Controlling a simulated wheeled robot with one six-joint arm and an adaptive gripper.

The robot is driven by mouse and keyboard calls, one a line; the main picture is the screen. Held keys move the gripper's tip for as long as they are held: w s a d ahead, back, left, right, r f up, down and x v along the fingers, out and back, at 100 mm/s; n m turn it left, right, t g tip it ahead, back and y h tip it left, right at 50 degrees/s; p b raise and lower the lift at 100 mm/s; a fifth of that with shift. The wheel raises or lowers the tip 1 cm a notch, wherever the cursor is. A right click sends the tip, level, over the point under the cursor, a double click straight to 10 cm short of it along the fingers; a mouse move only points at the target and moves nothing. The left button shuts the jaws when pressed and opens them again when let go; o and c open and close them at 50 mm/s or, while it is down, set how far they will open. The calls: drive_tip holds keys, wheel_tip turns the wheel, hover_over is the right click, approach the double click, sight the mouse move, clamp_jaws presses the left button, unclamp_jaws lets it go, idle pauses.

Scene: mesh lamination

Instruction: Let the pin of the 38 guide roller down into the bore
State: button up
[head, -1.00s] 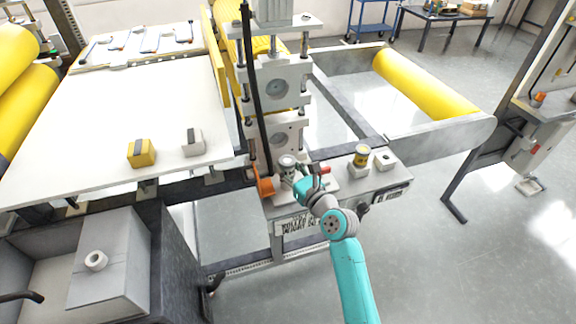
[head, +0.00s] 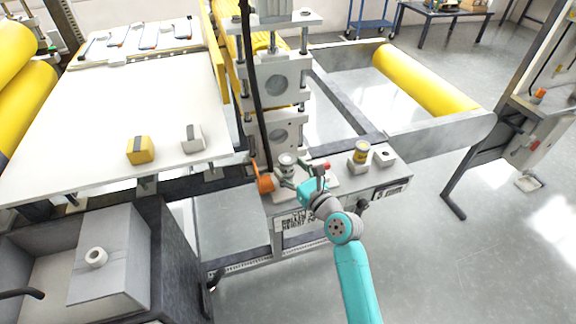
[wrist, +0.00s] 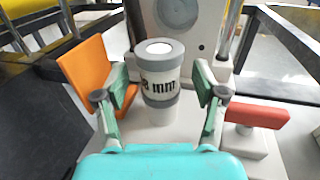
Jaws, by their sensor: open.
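The guide roller (wrist: 159,72) is a white and grey cylinder with a dark label of which "8 mm" reads clearly. It stands upright on a narrower white base (wrist: 163,114), and in the head view the roller (head: 286,162) is at the foot of the machine column. Its pin and the bore are hidden beneath it. My gripper (wrist: 161,97) is open, with one finger on each side of the roller and visible gaps between. In the head view my gripper (head: 300,182) reaches in from the front right.
An orange paddle-shaped part (wrist: 92,70) is close on the left and a red handle (wrist: 256,114) close on the right. The machine column (head: 275,95) rises behind.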

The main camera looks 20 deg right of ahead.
drive_tip(key=v, duration=1)
drive_tip(key=shift+s, duration=0.1)
drive_tip(key=s+f+n+g+h, duration=0.1)
drive_tip(key=s+f+n+h, duration=0.1)
drive_tip(key=s+f+n, duration=0.35)
drive_tip(key=s+a+f+n+h, duration=0.1)
drive_tip(key=s+f+n, duration=0.15)
drive_tip(key=s, duration=0.55)
drive_tip(key=s+f+n+g+h, duration=0.1)
drive_tip(key=s+f+n+h, duration=0.15)
drive_tip(key=s+n, duration=0.35)
drive_tip(key=s+a+r+n, duration=0.1)
drive_tip(key=s+r+n, duration=0.2)
drive_tip(key=s+n, duration=0.6)
drive_tip(key=s+a+r+n, duration=0.1)
drive_tip(key=s+r+n, duration=0.2)
drive_tip(key=s+n, duration=0.7)
drive_tip(key=s+y, duration=0.1)
drive_tip(key=s, duration=0.2)
drive_tip(key=shift+s+r+g, duration=0.15)
drive_tip(key=shift+r+g, duration=0.15)
drive_tip(key=shift+r, duration=0.1)
